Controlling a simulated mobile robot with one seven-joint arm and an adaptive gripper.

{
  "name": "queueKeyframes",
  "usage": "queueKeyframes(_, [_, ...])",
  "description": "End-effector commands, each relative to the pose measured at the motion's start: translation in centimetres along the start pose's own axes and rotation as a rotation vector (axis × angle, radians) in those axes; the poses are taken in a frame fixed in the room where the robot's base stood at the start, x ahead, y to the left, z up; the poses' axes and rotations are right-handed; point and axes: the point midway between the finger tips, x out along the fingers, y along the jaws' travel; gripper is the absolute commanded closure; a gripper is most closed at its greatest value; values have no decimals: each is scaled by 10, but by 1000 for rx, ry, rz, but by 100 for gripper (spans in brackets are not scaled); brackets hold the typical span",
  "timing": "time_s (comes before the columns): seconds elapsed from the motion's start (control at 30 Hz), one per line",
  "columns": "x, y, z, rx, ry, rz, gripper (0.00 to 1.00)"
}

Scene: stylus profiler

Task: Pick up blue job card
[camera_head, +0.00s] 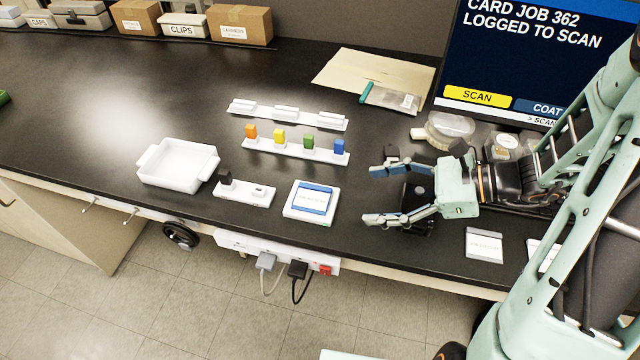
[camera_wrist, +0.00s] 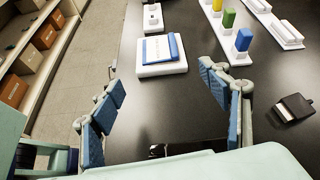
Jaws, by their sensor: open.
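The blue job card (camera_head: 312,199) lies flat on a white square pad (camera_head: 291,210) near the bench's front edge. It also shows in the wrist view (camera_wrist: 161,48), ahead of my fingers. My gripper (camera_head: 370,194) is open and empty, with its fingers pointing left, to the right of the card and apart from it. In the wrist view the two blue-padded fingers of my gripper (camera_wrist: 172,105) stand wide apart with bare black bench between them.
A rack with orange, yellow, green and blue pieces (camera_head: 296,151) stands behind the card. A white tray (camera_head: 178,165) and a small white holder (camera_head: 244,192) stand to its left. A grey-edged card (camera_head: 484,244) lies right of my gripper. A screen (camera_head: 545,60) stands at the back right.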

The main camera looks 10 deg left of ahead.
Motion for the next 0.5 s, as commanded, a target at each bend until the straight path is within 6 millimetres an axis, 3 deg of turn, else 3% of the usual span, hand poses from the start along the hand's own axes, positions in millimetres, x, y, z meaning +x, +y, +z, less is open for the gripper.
queueKeyframes(0.17, [12, 4, 4, 131, -66, 4, 30])
queueKeyframes(0.5, [61, 4, 7, 143, -73, 6, 30])
